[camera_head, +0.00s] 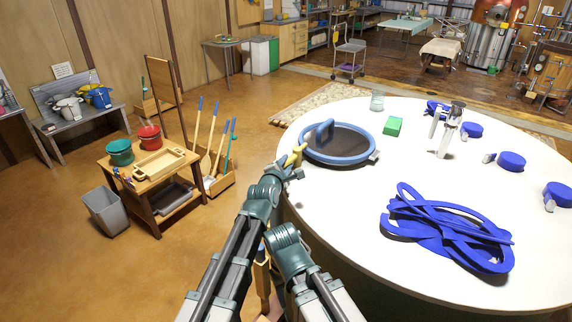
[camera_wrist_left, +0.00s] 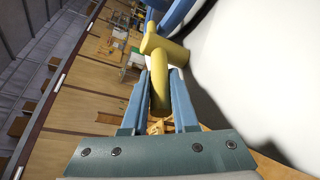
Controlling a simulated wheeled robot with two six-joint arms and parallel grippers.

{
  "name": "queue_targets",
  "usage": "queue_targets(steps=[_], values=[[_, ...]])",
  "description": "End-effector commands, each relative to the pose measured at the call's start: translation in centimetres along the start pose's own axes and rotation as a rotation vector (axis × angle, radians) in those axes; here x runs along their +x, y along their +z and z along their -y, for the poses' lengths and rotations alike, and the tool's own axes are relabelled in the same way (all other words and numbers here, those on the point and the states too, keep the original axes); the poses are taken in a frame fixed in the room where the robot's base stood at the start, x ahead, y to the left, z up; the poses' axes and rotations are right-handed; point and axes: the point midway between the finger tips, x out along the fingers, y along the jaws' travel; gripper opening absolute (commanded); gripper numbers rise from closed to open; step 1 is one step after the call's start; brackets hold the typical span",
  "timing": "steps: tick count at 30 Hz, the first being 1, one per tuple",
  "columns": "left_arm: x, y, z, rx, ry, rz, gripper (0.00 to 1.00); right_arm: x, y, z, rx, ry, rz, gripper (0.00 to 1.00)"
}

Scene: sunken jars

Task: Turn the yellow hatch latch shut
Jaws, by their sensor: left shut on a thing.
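The yellow hatch latch (camera_head: 298,152) sits at the left edge of the round hatch with a blue rim (camera_head: 350,158) and dark centre, on the white table. My left gripper (camera_head: 294,170) reaches it from the front left and partly hides it. In the left wrist view the latch (camera_wrist_left: 163,52) has a thick yellow crossbar and a curved stem running down between the fingers. My left gripper (camera_wrist_left: 161,100) is shut on that stem. Part of the blue rim (camera_wrist_left: 176,14) shows above. The right gripper does not show in either view.
On the white table (camera_head: 350,220), a green block (camera_head: 393,126) and a glass jar (camera_head: 377,100) stand beyond the hatch. A coiled blue strap-like thing (camera_head: 447,230) lies at the right front. Several blue round pieces (camera_head: 512,161) lie along the right side.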

Motion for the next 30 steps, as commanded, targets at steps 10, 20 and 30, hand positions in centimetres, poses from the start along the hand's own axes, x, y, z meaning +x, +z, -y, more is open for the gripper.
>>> queue_targets(steps=[10, 20, 30], values=[[0.0, 0.0, 0.0, 0.0, -0.001, 0.0, 0.57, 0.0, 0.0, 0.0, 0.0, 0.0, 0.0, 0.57], [-0.6, 0.0, 0.0, 0.0, 0.0, 0.0, 0.57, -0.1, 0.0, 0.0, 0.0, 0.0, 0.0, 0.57], [-5.8, 0.0, -0.1, -0.001, 0.0, -0.001, 0.57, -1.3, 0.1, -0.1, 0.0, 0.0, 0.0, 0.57]])
